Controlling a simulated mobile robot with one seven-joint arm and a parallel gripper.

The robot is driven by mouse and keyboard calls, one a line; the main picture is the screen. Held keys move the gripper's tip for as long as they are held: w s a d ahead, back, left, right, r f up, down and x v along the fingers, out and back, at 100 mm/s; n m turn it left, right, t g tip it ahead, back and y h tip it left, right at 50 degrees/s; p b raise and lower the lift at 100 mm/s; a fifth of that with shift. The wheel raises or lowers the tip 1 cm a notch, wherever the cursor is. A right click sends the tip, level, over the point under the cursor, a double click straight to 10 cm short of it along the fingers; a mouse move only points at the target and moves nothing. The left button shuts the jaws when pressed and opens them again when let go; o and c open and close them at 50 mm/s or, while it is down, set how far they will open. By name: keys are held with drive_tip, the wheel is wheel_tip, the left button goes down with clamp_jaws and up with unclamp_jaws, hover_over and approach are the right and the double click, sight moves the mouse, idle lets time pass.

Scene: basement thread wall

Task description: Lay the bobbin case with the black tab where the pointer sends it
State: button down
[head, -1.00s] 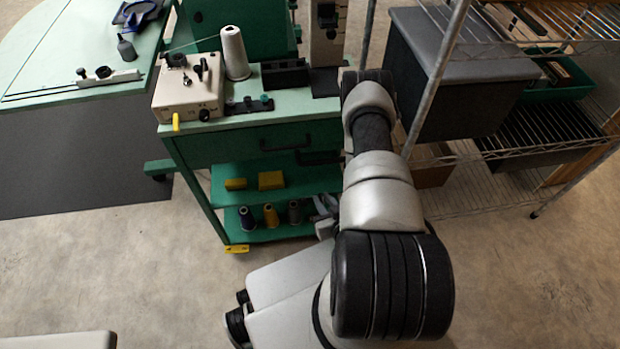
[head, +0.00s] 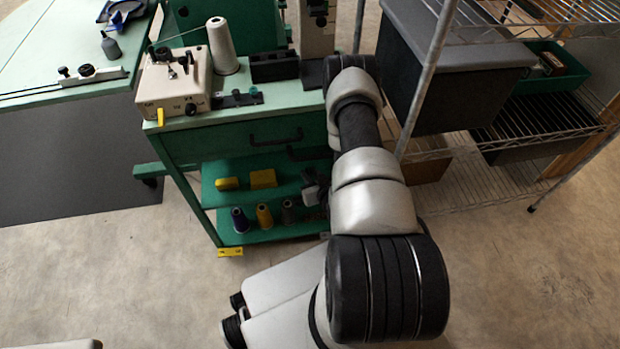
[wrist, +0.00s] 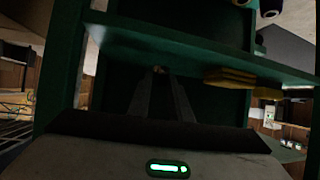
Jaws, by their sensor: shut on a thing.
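My gripper (head: 314,190) is at the right end of the green cart's shelves in the head view, small and partly covered by my arm. In the wrist view its two long dark fingers (wrist: 159,74) are close together, with a tiny tan thing (wrist: 158,69) at their tips. It is too small and dark to tell whether this is the bobbin case, and no black tab can be made out. I cannot make out a pointer or other bobbin cases in either view.
The green cart (head: 250,150) carries a beige winder (head: 172,87) and a white thread cone (head: 222,46) on top. Yellow blocks (head: 263,178) and several spools (head: 264,216) sit on its shelves. A wire rack (head: 430,80) stands at right.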

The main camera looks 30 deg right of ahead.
drive_tip(key=shift+f+b, duration=0.3)
drive_tip(key=shift+f, duration=0.65)
drive_tip(key=shift+w+f, duration=0.1)
drive_tip(key=shift+w, duration=0.1)
drive_tip(key=c, duration=1.6)
unclamp_jaws()
drive_tip(key=shift+s+r, duration=0.2)
drive_tip(key=shift+r, duration=0.1)
drive_tip(key=p+v, duration=0.3)
drive_tip(key=v, duration=0.8)
drive_tip(key=shift+s, duration=0.3)
